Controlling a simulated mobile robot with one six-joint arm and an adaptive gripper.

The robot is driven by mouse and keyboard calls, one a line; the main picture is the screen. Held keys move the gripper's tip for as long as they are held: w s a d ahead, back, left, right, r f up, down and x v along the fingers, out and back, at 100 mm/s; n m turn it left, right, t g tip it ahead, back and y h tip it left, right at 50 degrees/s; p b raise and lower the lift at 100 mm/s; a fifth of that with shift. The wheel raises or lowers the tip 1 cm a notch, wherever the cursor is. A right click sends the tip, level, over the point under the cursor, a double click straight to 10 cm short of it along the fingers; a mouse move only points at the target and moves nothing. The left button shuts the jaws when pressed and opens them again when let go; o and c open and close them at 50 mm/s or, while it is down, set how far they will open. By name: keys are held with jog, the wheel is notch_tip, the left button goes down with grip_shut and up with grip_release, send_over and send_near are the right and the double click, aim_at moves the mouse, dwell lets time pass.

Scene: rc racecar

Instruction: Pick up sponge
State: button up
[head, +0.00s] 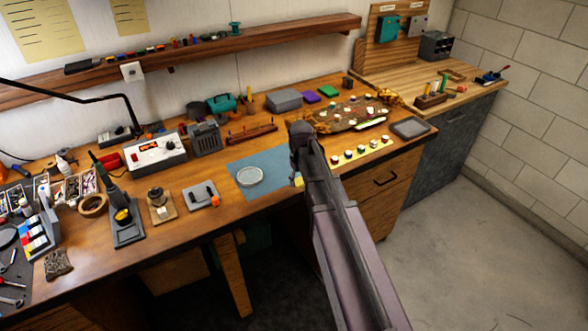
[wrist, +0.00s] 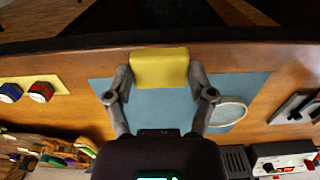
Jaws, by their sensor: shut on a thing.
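In the wrist view a yellow sponge (wrist: 160,68) sits between the two fingers of my gripper (wrist: 160,82), which is shut on it. The sponge is over the edge of a blue mat (wrist: 165,105) on the wooden bench, near the front edge. I cannot tell whether it touches the mat. In the head view my arm covers most of my gripper (head: 298,172), and only a small yellow bit of the sponge (head: 298,181) shows beside it. The blue mat (head: 240,170) also shows there.
A round pale dish (head: 249,176) lies on the mat, beside my gripper. A yellow strip with several coloured knobs (head: 361,152) lies to the right. A grey device with orange display (head: 156,150) and tools crowd the left. The bench's front edge (head: 190,220) is close.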

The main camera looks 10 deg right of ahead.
jog(key=shift+s+d+r, duration=0.1)
jog(key=shift+s+d, duration=0.1)
jog(key=shift+s, duration=1.35)
jog(key=shift+c, duration=1.4)
jog(key=shift+d, duration=0.15)
